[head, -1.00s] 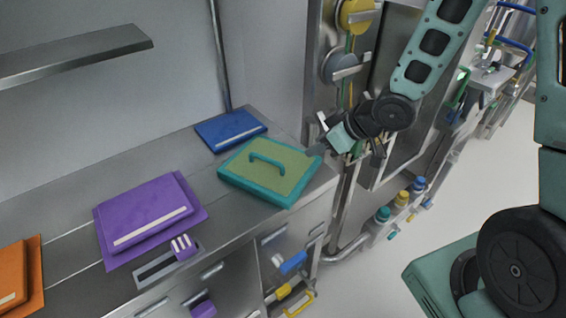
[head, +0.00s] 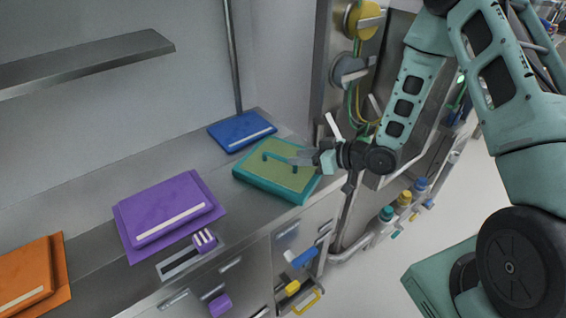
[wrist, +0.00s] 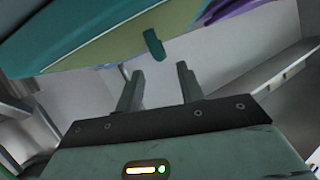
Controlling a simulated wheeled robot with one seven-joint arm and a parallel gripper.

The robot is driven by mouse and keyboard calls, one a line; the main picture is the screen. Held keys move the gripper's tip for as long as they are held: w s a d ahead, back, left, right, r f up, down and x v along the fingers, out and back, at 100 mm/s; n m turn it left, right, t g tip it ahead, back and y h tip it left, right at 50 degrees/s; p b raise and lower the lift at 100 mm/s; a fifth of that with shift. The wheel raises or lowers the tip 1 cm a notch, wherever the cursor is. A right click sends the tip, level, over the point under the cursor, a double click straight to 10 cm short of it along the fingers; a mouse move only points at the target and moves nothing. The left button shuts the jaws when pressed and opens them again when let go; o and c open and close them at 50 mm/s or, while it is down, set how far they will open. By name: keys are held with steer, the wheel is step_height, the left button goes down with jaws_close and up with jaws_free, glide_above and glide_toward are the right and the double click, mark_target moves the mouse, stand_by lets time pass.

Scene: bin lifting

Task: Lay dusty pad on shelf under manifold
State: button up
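The pad (head: 262,180), teal-edged with a dull olive top and a teal bar handle, lies flat on the steel counter. Its handle (head: 278,159) also shows end-on in the wrist view (wrist: 154,44). A panel with a yellow dial (head: 364,20) and a grey dial (head: 349,70), perhaps the manifold, stands right of the counter. I cannot tell which shelf is under it.
A blue pad (head: 240,130) lies behind the teal one. A purple pad (head: 170,212) and an orange pad (head: 30,275) lie to the left. A steel shelf (head: 85,62) juts from the wall. Several bottles (head: 403,198) stand low at right. Some counter between pads is bare.

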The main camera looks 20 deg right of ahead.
mark_target(280, 157)
steer(key=p+x, duration=0.2)
steer(key=x, duration=0.4)
steer(key=shift+a+p, duration=0.3)
steer(key=shift+p, duration=0.05)
steer(key=shift+w+a+f, duration=0.25)
steer(key=shift+f, duration=0.05)
jaws_close()
